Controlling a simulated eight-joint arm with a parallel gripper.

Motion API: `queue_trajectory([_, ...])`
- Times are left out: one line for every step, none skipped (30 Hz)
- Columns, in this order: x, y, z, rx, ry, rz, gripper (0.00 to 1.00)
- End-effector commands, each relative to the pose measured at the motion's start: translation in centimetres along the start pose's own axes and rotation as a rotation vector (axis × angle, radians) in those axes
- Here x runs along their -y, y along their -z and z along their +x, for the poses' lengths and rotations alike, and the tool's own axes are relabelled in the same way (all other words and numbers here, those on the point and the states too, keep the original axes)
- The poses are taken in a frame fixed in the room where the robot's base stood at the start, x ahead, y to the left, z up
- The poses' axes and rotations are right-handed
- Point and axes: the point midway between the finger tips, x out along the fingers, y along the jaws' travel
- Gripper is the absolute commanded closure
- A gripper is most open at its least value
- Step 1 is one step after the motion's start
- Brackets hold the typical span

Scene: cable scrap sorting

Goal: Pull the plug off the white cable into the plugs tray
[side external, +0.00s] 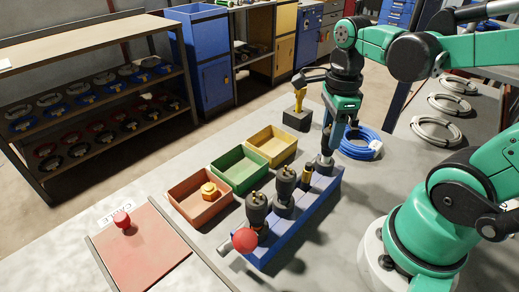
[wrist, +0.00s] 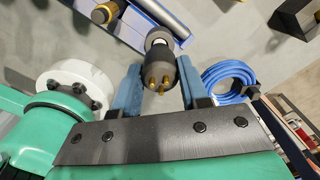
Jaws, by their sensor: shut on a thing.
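A dark grey plug (wrist: 159,72) with brass pins sits between the two blue fingers of my gripper (wrist: 155,88) in the wrist view. My gripper (side external: 328,150) points down over the far end of a blue rack (side external: 305,222) in the side view, shut on the plug. A grey piece (side external: 325,168) shows just below the fingers at that rack end. Three open trays stand left of the rack: red (side external: 183,209), green (side external: 238,170) and yellow (side external: 271,146). Their labels are not readable, so I cannot tell which is for plugs.
Dark upright fittings (side external: 257,212) and a brass one stand in the rack, with a red ball (side external: 245,240) at its near end. The red tray holds a brass nut-like piece (side external: 209,191). A blue cable coil (side external: 360,145) lies beyond my gripper. A red panel (side external: 140,255) lies at front left.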

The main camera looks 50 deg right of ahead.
Motion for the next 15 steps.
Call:
queue_trajectory([0.0, 0.0, -0.3, 0.000, 0.000, 0.000, 1.00])
queue_trajectory([0.0, 0.0, -0.5, 0.000, 0.000, 0.000, 1.00])
queue_trajectory([0.0, 0.0, -0.7, 0.000, 0.000, 0.000, 1.00])
queue_trajectory([0.0, 0.0, -0.8, 0.000, 0.000, 0.000, 1.00])
queue_trajectory([0.0, 0.0, -1.0, 0.000, 0.000, 0.000, 1.00])
queue_trajectory([0.0, 0.0, -1.2, 0.000, 0.000, 0.000, 1.00])
queue_trajectory([0.0, 0.0, -1.4, 0.000, 0.000, 0.000, 1.00])
queue_trajectory([0.0, 0.0, -1.6, 0.000, 0.000, 0.000, 1.00])
queue_trajectory([0.0, 0.0, -1.8, 0.000, 0.000, 0.000, 1.00])
queue_trajectory([-0.1, 0.0, -2.0, 0.000, 0.000, 0.000, 1.00])
queue_trajectory([0.0, 0.0, -2.1, 0.000, 0.000, 0.000, 1.00])
queue_trajectory([0.0, 0.0, -2.4, 0.000, 0.000, 0.000, 1.00])
queue_trajectory([0.0, 0.0, -2.5, 0.000, 0.000, 0.000, 1.00])
queue_trajectory([0.0, 0.0, -2.7, 0.000, 0.000, 0.000, 1.00])
queue_trajectory([0.0, 0.0, -2.9, 0.000, 0.000, 0.000, 1.00])
